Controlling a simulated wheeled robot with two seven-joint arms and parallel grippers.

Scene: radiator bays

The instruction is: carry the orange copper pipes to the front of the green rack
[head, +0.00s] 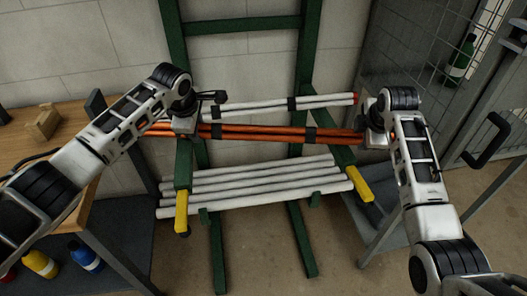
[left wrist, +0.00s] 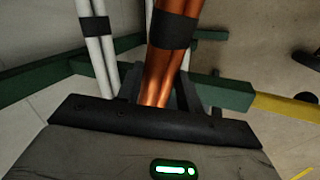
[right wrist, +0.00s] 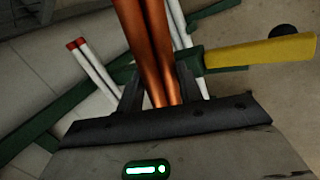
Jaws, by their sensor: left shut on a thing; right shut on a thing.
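The orange copper pipes (head: 260,132) are a bundle tied with black bands and lie roughly level across the green rack (head: 308,60) in the head view. My left gripper (head: 188,123) is shut on the bundle near its left end. My right gripper (head: 374,126) is shut on it near its right end. The bundle runs between the jaws in the left wrist view (left wrist: 167,60) and the right wrist view (right wrist: 150,50). It appears above the rack's yellow-tipped arms; whether it touches them I cannot tell. Both pipe ends are partly hidden by my arms.
White pipes with black bands (head: 265,107) lie behind the copper pipes. Several white pipes (head: 250,188) lie lower on the rack. A yellow arm tip (head: 360,184) sticks out at right. A wooden bench (head: 20,135) stands left, a mesh cage (head: 420,50) right.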

